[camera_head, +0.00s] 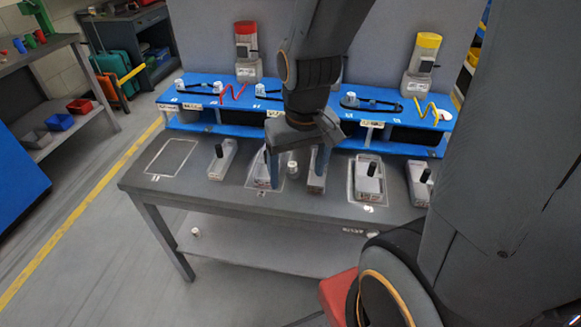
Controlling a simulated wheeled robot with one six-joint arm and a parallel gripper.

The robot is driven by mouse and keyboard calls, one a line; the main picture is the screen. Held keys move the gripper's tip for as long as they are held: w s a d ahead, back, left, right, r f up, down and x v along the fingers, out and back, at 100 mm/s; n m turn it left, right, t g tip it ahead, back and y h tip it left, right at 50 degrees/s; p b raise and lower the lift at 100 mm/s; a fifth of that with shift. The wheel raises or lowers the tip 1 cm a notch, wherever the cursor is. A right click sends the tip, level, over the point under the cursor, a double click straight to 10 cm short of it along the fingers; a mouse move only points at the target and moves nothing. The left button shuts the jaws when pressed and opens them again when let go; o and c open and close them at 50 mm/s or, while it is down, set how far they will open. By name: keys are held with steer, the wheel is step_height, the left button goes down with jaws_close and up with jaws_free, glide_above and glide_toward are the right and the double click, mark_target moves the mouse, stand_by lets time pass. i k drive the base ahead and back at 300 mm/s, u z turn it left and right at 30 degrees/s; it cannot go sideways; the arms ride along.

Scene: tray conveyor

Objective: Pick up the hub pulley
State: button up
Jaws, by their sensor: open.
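My gripper (294,172) points down over the middle of the grey table, its two fingers apart on either side of a small pale cylinder (292,169). This cylinder may be the hub pulley, but it is too small to be sure. It stands on the table near an outlined mat. A grey tray with a black post (262,170) is partly behind the left finger, and another tray (316,183) is by the right finger. Similar pale round parts stand on the blue shelf, one at its left end (179,86) and one to the right (350,99).
More grey trays with black posts stand at left (221,162) and right (368,184). The blue shelf (210,84) runs along the table's back, with red-topped (245,40) and yellow-topped (427,50) units behind. An outlined area (172,158) at left is empty. A small white part (195,231) lies on the lower shelf.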

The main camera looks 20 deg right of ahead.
mark_target(292, 171)
steer(key=z, duration=1.25)
steer(key=k, duration=0.5)
steer(key=u, duration=0.85)
steer(key=i, duration=0.75)
steer(key=z, duration=1.1)
